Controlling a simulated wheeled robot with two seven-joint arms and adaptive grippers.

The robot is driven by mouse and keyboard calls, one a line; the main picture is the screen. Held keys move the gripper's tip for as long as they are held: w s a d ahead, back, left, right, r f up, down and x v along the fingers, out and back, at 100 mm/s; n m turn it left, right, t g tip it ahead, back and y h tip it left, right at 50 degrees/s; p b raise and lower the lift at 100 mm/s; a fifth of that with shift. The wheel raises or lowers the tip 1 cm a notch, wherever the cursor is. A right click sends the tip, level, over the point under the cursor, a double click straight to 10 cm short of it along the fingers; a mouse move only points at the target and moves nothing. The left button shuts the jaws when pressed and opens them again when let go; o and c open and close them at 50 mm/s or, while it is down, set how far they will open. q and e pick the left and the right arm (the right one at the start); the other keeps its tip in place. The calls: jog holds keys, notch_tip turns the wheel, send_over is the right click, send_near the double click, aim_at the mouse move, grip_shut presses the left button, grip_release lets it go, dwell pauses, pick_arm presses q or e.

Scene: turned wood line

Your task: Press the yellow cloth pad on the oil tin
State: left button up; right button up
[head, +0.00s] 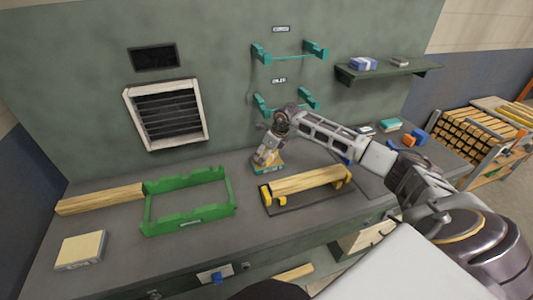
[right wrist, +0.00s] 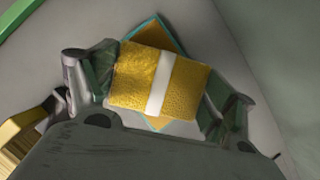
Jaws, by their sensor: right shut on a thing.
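My right gripper (head: 267,157) points down at the back of the bench, between the green frame and the wooden bar. In the right wrist view my right gripper (right wrist: 158,92) is shut on the yellow cloth pad (right wrist: 132,75), which has a white band across it. Behind the pad is the oil tin (right wrist: 154,34), with a teal rim and an orange-yellow face; the pad covers much of it. The tin (head: 272,170) also shows low under the gripper in the head view. I cannot tell whether pad and tin touch. My left gripper is not in view.
A green open frame (head: 190,222) and a cream box (head: 80,250) are on the left of the bench. A wooden bar (head: 308,180) lies on yellow supports in front of the gripper. Teal wall brackets (head: 262,104) are above. Bare bench lies around the tin.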

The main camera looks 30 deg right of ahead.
jog(key=shift+f, duration=0.4)
dwell(1.1)
